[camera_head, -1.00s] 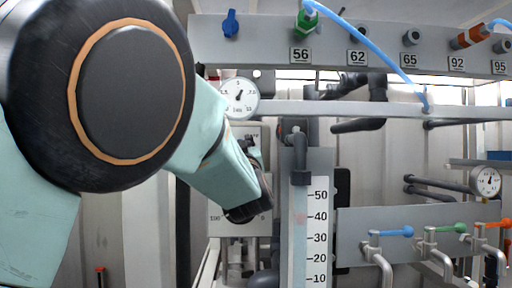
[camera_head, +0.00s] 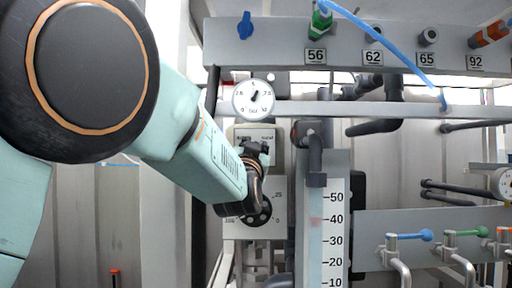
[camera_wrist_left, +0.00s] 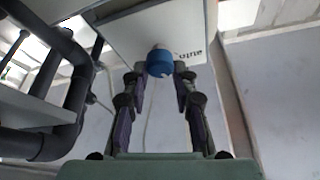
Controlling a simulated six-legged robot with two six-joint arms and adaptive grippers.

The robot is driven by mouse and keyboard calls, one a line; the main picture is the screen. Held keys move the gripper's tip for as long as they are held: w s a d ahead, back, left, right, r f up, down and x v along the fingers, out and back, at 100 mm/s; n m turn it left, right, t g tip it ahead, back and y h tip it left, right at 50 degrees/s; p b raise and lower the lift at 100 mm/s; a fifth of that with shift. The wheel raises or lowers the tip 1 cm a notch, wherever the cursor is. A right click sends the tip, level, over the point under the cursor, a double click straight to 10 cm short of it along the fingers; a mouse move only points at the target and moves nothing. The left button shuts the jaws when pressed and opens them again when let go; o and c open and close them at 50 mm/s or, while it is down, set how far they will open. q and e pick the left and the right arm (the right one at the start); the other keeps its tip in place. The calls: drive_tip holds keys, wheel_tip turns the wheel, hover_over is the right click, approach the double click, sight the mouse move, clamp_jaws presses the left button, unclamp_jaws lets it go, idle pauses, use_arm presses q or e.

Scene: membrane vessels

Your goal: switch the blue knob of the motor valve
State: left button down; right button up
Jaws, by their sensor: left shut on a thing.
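The motor valve (camera_head: 281,184) is a pale grey box with a dial, left of the clear scale tube in the head view. Part of its pale face (camera_wrist_left: 188,30), with the word "auto", shows in the left wrist view. The blue knob (camera_wrist_left: 160,60) sticks out from that face. My left gripper (camera_wrist_left: 161,73) is shut on the blue knob, with one fingertip on each side of it. In the head view, my left gripper (camera_head: 256,153) is at the upper part of the valve, and the arm and fingers hide the knob. My right gripper is not in view.
A round pressure gauge (camera_head: 253,97) sits above the valve, close to my arm. The scale tube (camera_head: 335,220) and dark pipes (camera_head: 315,155) stand just to the right. A rail with numbered ports (camera_head: 280,45) runs above. Dark pipes (camera_wrist_left: 70,85) are at left in the wrist view.

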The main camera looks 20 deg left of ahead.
use_arm(q)
drive_tip(key=c, duration=1.4)
unclamp_jaws()
drive_tip(key=shift+w+f, duration=0.1)
drive_tip(key=shift+f, duration=0.5)
drive_tip(key=o, duration=0.3)
drive_tip(key=shift+w+a, duration=0.3)
drive_tip(key=shift+o, duration=0.2)
drive_tip(key=v, duration=0.7)
drive_tip(key=shift+s, duration=0.2)
